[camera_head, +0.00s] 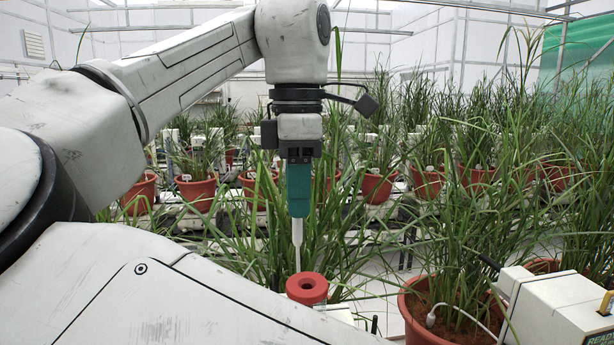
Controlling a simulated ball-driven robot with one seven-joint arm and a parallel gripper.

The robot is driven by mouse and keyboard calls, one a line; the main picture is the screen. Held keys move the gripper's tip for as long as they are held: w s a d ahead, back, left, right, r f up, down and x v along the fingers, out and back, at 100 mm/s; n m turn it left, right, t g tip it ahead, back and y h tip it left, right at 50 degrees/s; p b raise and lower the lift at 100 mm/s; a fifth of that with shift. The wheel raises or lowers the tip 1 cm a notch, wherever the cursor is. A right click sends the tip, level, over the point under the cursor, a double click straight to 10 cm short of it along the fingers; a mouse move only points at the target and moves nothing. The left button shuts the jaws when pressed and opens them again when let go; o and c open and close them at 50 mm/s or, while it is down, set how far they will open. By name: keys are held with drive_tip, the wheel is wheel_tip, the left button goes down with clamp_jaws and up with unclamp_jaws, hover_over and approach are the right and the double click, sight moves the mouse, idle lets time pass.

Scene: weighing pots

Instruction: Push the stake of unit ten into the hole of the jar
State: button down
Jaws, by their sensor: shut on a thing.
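My gripper (299,157) points down near the middle of the picture and is shut on the teal top of the stake (298,232). The stake hangs upright, with a thin white lower shaft. Below it is a red round top with a dark central hole, which appears to be the jar (306,281). The stake's lower end shows at the far rim of the red top, slightly left of the hole. I cannot tell whether it touches the rim. The jar's lower part is hidden behind my own white body. No unit number is readable.
A red pot (415,318) with tall grass stands at the right, beside a white box (560,308) with a cable. Long leaves surround the stake and jar. Rows of potted plants on weighing stands fill the background. Little free room shows around the jar.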

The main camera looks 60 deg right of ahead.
drive_tip(key=shift+s+d+f+b, duration=0.1)
drive_tip(key=shift+s+f+b, duration=0.1)
drive_tip(key=shift+f, duration=0.7)
drive_tip(key=shift+s+a+f+b, duration=0.1)
drive_tip(key=shift+s+f, duration=0.15)
drive_tip(key=shift+f, duration=0.65)
drive_tip(key=shift+s+d+f+b, duration=0.1)
drive_tip(key=shift+s+f+b, duration=0.1)
drive_tip(key=shift+f, duration=0.7)
drive_tip(key=shift+s+p, duration=0.1)
drive_tip(key=shift+p, duration=0.5)
drive_tip(key=shift+f+b, duration=1.15)
drive_tip(key=shift+f, duration=1.65)
idle(0.8)
drive_tip(key=c, duration=0.8)
unclamp_jaws()
